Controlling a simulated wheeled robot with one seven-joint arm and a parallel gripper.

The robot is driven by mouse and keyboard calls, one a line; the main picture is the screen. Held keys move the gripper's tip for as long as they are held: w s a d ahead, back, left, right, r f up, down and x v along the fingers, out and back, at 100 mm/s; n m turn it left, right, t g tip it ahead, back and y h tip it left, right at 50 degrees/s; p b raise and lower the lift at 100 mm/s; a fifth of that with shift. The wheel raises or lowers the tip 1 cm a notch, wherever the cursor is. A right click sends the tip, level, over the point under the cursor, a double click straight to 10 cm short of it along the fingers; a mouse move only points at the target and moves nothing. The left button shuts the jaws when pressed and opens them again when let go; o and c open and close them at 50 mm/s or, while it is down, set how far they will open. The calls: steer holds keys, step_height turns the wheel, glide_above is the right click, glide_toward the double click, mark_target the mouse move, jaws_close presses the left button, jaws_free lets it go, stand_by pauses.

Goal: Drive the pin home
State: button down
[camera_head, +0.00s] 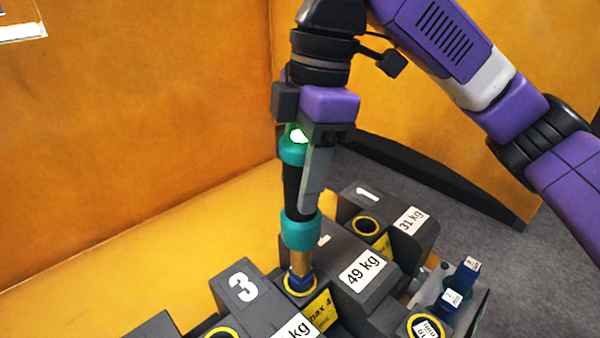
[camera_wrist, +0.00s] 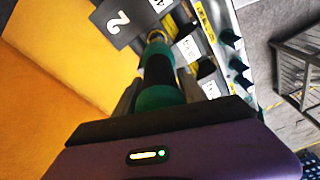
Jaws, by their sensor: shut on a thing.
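My gripper (camera_head: 303,190) is shut on the handle of a tool (camera_head: 299,232) with teal bands, a black grip and a brass-coloured lower end. In the wrist view the tool (camera_wrist: 158,70) points away from the camera, between the fingers. In the head view it stands nearly upright, its brass end down at a blue pin (camera_head: 300,283). The pin's head shows inside a yellow-ringed hole in the middle casting (camera_head: 352,246), labelled 49 kg. Whether brass and pin touch, and how deep the pin sits, I cannot tell.
Casting 3 (camera_head: 243,286) is at the left front, and the 31 kg casting 1 (camera_head: 408,219) is behind at right. Both have yellow-ringed holes. Blue labelled pieces (camera_head: 467,274) stand in a grey holder at right. An orange wall (camera_head: 140,110) rises behind.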

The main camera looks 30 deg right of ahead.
mark_target(301, 138)
steer(key=shift+f, duration=2.1)
stand_by(1.5)
steer(key=shift+r, duration=0.1)
step_height(301, 138, up, 3)
steer(key=p, duration=0.2)
steer(key=shift+p, duration=0.4)
steer(key=shift+r, duration=3.45)
steer(key=shift+s, duration=0.1)
